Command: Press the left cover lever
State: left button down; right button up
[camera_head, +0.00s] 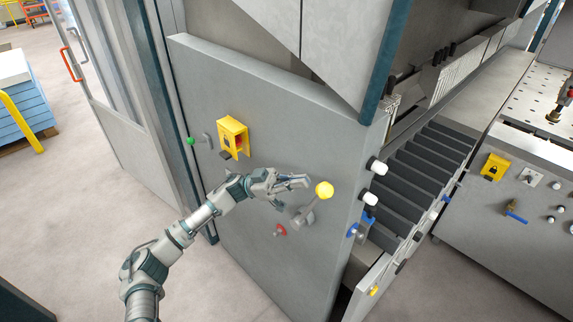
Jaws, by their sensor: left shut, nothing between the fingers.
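The side panel (260,95) of the grey machine carries several small controls. A lever (304,216) with a yellow ball knob (324,190) sits at its right side. A smaller lever with a green knob (190,141) sits at its left, and a red knob (280,230) is lower down. No label tells which one is the left cover lever. My left gripper (306,181) is shut and empty, its fingertips just left of the yellow knob; a small gap seems to show, but contact is hard to judge. My right gripper is out of view.
A yellow box (232,137) stands out from the panel above my left forearm. White-capped knobs (377,166) jut from the panel's right edge, beside dark slats (425,165). A second cabinet (500,220) stands at the right. The floor at the left is open.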

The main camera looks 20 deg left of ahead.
aim_at(321, 198)
pick_arm(q)
jog(key=d+y+p, duration=0.1)
jog(key=s+d+m+y+p, duration=0.1)
jog(key=p, duration=0.1)
jog(key=shift+s+d, duration=0.3)
jog(key=shift+d, duration=0.1)
jog(key=shift+s+d+f+m+g+y+p, duration=0.15)
jog(key=shift+d+p, duration=0.1)
jog(key=shift+d, duration=0.15)
jog(key=shift+d+f+m+g+y+p, duration=0.1)
jog(key=shift+d+y+p, duration=0.1)
jog(key=shift+d, duration=0.15)
jog(key=shift+s+d+f+m+g+y+p, duration=0.15)
jog(key=shift+d+p, duration=0.1)
jog(key=shift+d, duration=0.15)
jog(key=shift+s+d+f, duration=0.1)
jog(key=shift+d+f, duration=0.15)
jog(key=shift+d, duration=0.35)
jog(key=shift+s+d+f+p, duration=0.15)
jog(key=shift+f+p, duration=0.2)
jog(key=shift+p, duration=0.05)
jog(key=shift+s+d+f+p, duration=0.1)
jog(key=shift+d+f+p, duration=0.05)
jog(key=shift+f+p, duration=0.2)
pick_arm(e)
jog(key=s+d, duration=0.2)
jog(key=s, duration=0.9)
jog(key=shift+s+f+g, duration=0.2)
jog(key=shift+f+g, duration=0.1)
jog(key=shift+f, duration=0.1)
